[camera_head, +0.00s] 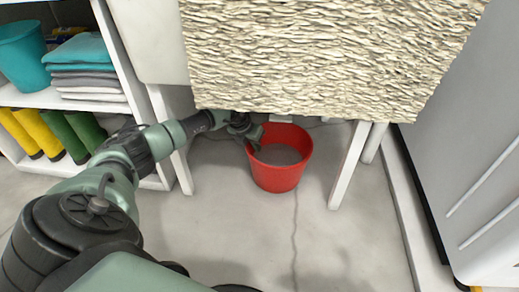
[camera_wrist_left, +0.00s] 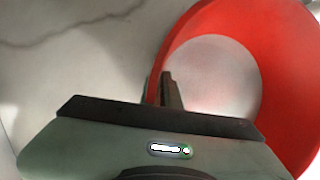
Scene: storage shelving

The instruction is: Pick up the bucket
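A red bucket (camera_head: 276,177) stands upright on the grey floor, under the edge of a table with a rough stone-like front. My left gripper (camera_head: 254,143) is at the bucket's left rim. In the left wrist view, the bucket (camera_wrist_left: 285,75) fills the right side, and its grey inside bottom shows. There the dark fingers of my left gripper (camera_wrist_left: 162,88) are close together, with the red rim between them. One finger is inside the bucket and the other is mostly hidden. My right gripper is not in view.
The stone-fronted table (camera_head: 320,60) hangs low over the bucket, with white legs (camera_head: 349,165) on both sides. A white shelf (camera_head: 70,98) with a teal bucket (camera_head: 22,55), folded cloths and boots stands left. A grey cabinet (camera_head: 470,150) stands right. Floor in front is clear.

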